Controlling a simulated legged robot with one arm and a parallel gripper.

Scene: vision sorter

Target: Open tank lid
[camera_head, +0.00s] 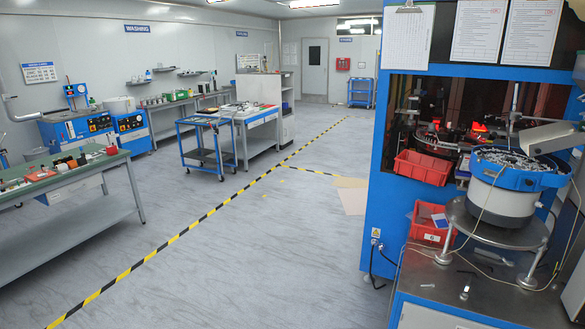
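I cannot tell which thing here is the tank or its lid. Two blue-fronted units, one on the left (90,124) and one on the right (131,123), stand by the left wall near the "WASHING" sign. A pale round vessel (118,105) sits on top of them; whether it has a lid is too small to tell. On the right, a round bowl feeder (503,197) with a blue rim is open on top and full of small metal parts. My gripper is not in view.
A blue machine cabinet (382,190) with red bins (422,167) fills the right side. A green-topped workbench (62,175) stands at the left, and a blue cart (204,145) mid-room. The grey floor (250,255) between is clear, crossed by yellow-black tape.

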